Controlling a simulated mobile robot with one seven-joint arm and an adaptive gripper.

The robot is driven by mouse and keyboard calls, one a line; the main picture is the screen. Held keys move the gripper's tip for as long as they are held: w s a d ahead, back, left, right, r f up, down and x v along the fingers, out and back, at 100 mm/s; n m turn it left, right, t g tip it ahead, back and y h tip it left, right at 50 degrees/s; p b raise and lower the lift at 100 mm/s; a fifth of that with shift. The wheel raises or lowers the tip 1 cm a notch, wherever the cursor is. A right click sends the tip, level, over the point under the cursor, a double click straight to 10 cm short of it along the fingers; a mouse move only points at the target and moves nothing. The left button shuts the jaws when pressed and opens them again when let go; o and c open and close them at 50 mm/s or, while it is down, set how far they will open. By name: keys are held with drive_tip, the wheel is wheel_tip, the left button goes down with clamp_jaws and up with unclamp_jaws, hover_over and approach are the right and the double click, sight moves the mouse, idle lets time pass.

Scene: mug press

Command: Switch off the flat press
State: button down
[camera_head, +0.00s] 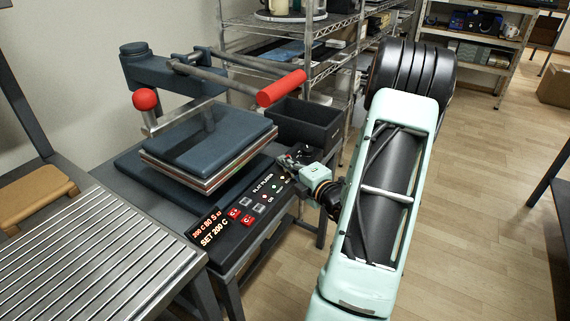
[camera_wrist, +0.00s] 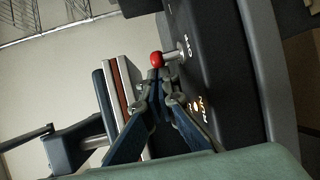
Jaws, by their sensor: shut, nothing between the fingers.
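The flat press (camera_head: 205,150) stands on a dark table, its upper plate over its base. Its front control panel (camera_head: 226,232) has a lit display and small buttons. In the wrist view a switch with a red ball tip (camera_wrist: 157,60) and metal stem juts from the panel beside the OFF label (camera_wrist: 190,46); the RUN label (camera_wrist: 203,109) is lower, beside a small light. My gripper (camera_wrist: 158,82) is shut and empty, its fingertips just below the red tip. I cannot tell whether they touch it. In the head view my gripper (camera_head: 288,163) is at the panel's far right end.
The press has a red handle (camera_head: 281,88) and a red ball knob (camera_head: 145,99) above the plates. A black bin (camera_head: 302,121) stands behind the panel. A slatted metal table (camera_head: 90,255) is at left; wire shelves (camera_head: 300,45) stand behind.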

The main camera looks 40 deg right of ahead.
drive_tip(key=shift+s+d+f+t, duration=0.1)
drive_tip(key=shift+f+t, duration=0.05)
drive_tip(key=shift+t, duration=0.15)
drive_tip(key=shift+s+d+m+t+b, duration=0.1)
drive_tip(key=shift+s+m+t+b, duration=0.1)
drive_tip(key=shift+m+t+b, duration=0.4)
drive_tip(key=shift+s+d+t+h+p, duration=0.1)
drive_tip(key=shift+s+t+h+p, duration=0.05)
drive_tip(key=shift+t+h+p, duration=0.2)
drive_tip(key=shift+s, duration=0.1)
drive_tip(key=shift+s+d+p, duration=0.15)
drive_tip(key=shift+p, duration=0.6)
drive_tip(key=shift+s, duration=0.1)
drive_tip(key=s+f, duration=0.1)
drive_tip(key=s, duration=1)
drive_tip(key=shift+s+a, duration=0.4)
drive_tip(key=shift+a, duration=0.05)
